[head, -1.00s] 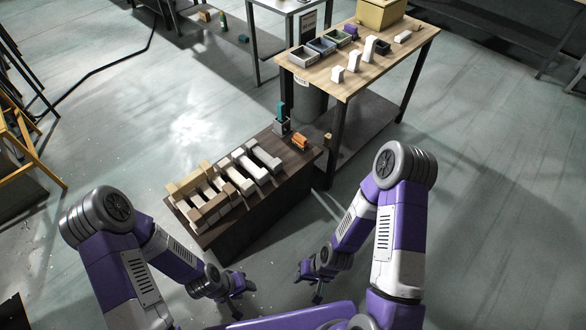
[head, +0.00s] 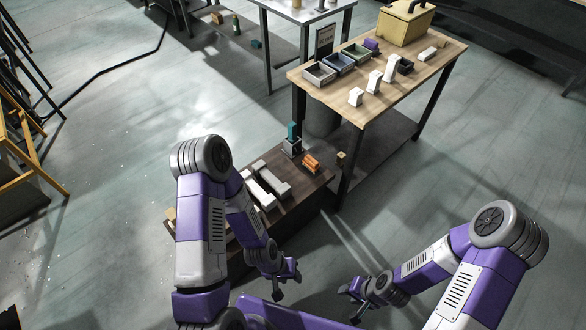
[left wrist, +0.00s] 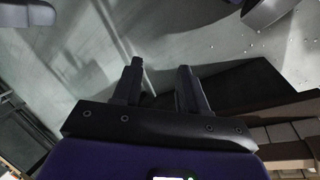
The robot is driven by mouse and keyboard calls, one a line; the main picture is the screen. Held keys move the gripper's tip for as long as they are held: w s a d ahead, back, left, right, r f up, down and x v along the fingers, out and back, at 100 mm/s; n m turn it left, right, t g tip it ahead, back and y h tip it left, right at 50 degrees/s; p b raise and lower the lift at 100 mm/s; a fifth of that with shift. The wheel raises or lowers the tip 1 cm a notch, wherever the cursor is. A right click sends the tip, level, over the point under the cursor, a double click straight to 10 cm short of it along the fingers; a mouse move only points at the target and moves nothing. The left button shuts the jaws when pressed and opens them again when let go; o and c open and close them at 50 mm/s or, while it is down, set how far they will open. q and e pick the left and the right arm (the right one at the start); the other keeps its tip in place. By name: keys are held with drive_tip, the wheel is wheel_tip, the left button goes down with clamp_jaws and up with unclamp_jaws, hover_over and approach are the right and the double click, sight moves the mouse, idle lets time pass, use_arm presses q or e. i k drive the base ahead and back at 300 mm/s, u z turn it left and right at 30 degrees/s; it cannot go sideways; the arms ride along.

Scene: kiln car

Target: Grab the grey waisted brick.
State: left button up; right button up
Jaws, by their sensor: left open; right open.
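Pale bricks (head: 266,186) lie in a row on a low dark car (head: 306,190). My left arm hides most of the row in the head view, and I cannot tell which brick is the grey waisted one. Brick ends (left wrist: 284,134) also show at the lower right of the left wrist view. My left gripper (head: 288,283) is open and empty, in front of the car and apart from the bricks. Its two spread fingers (left wrist: 160,78) show in the left wrist view with floor beyond. My right gripper (head: 350,303) is open and empty, right of the car.
A teal-topped grey object (head: 291,142) and an orange object (head: 311,163) stand on the car's far end. A wooden table (head: 420,85) behind holds bins (head: 338,63), white blocks (head: 374,82) and a yellow box (head: 405,25). The floor at right is clear.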

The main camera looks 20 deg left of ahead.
sight(283, 190)
drive_tip(key=u, duration=0.35)
drive_tip(key=i, duration=0.6)
drive_tip(key=u, duration=0.6)
drive_tip(key=k, duration=1)
drive_tip(key=z, duration=0.85)
drive_tip(key=i, duration=0.95)
drive_tip(key=u, duration=0.85)
drive_tip(key=i, duration=0.45)
drive_tip(key=u, duration=0.4)
